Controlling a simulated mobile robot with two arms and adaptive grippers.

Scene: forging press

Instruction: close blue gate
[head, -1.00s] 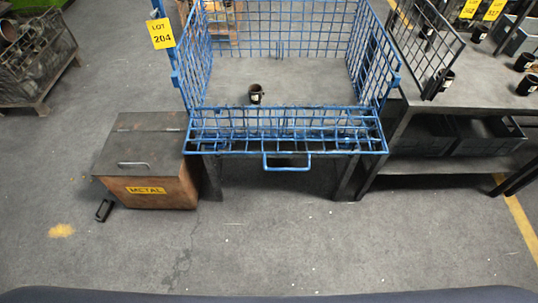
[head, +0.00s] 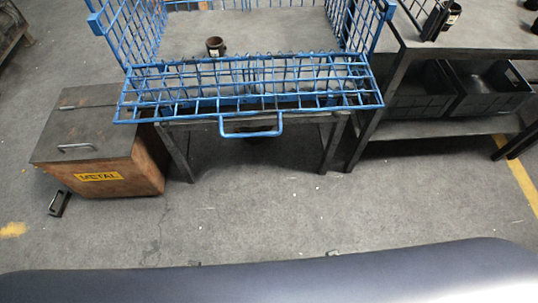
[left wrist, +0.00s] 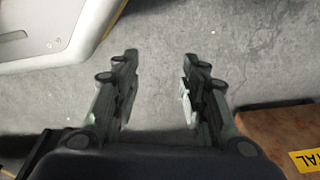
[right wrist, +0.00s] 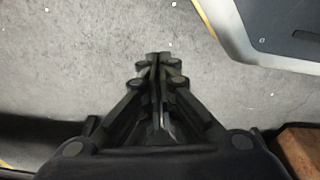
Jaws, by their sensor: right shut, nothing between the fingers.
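The blue gate (head: 250,88) is a wire-grid panel at the front of a blue wire cage. In the head view it is folded down, sloping outward over the front edge, with a blue handle (head: 251,128) hanging at its front. A dark cup (head: 215,47) stands inside the cage on the grey surface. My left gripper (left wrist: 158,72) is open and empty above the floor. My right gripper (right wrist: 158,58) is shut with nothing in it, also above bare floor. Neither gripper shows in the head view, and both are apart from the gate.
A brown box labelled METAL (head: 100,165) with a grey lid stands left of the cage. A grey table (head: 430,45) with dark bins (head: 490,90) on its lower shelf stands on the right. The floor (head: 260,205) in front of the gate is clear.

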